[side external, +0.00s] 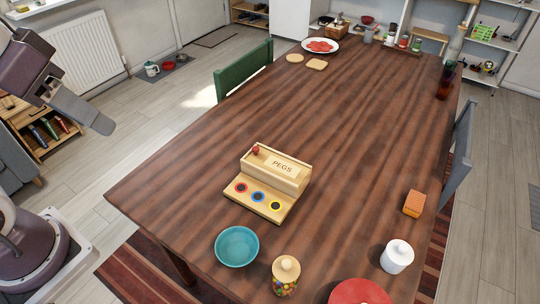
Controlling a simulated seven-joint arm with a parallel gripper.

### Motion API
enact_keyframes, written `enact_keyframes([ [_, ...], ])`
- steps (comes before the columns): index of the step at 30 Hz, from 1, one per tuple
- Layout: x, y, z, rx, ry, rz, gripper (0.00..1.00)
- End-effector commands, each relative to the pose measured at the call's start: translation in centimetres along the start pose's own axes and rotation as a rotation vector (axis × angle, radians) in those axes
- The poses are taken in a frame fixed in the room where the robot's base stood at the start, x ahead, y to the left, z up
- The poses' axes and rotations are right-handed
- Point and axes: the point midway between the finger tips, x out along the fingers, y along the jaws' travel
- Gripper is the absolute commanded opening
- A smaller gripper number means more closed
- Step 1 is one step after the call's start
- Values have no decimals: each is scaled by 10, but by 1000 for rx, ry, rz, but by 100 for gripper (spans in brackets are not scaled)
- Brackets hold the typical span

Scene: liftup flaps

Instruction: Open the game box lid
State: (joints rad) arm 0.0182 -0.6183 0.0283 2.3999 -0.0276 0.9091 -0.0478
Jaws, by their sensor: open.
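The game box (232,202) is light wood and stands on the near half of the table. Its raised back part has a lid (283,166) marked PEGS, which looks closed. A small red knob (255,150) sits at the lid's left end. The lower front step carries a red, a blue and a yellow ring with dark centres. My gripper (98,122) is at the upper left, beyond the table's left edge and well apart from the box. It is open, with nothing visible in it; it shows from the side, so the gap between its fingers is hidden.
A teal bowl (237,246), a candy jar (286,275), a red plate (360,292), a white lidded pot (397,256) and an orange block (414,203) stand around the near end of the wooden table (340,130). A green chair (243,74) is at the far-left edge. The table's middle is clear.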

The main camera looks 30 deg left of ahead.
Motion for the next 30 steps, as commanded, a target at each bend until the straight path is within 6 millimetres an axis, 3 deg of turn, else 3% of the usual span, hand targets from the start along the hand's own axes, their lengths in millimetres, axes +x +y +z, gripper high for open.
enact_keyframes([
  [2, 9, 6, -42, -92, -65, 27, 41],
  [5, 38, 13, -103, -242, -150, 41, 41],
  [8, 92, 19, -156, -389, -233, 18, 41],
  [12, 196, 26, -205, -562, -325, -63, 41],
  [15, 272, 30, -215, -640, -366, -134, 41],
  [19, 340, 35, -208, -690, -396, -199, 41],
  [21, 358, 36, -205, -702, -401, -218, 41],
  [30, 406, 34, -183, -708, -406, -226, 41],
])
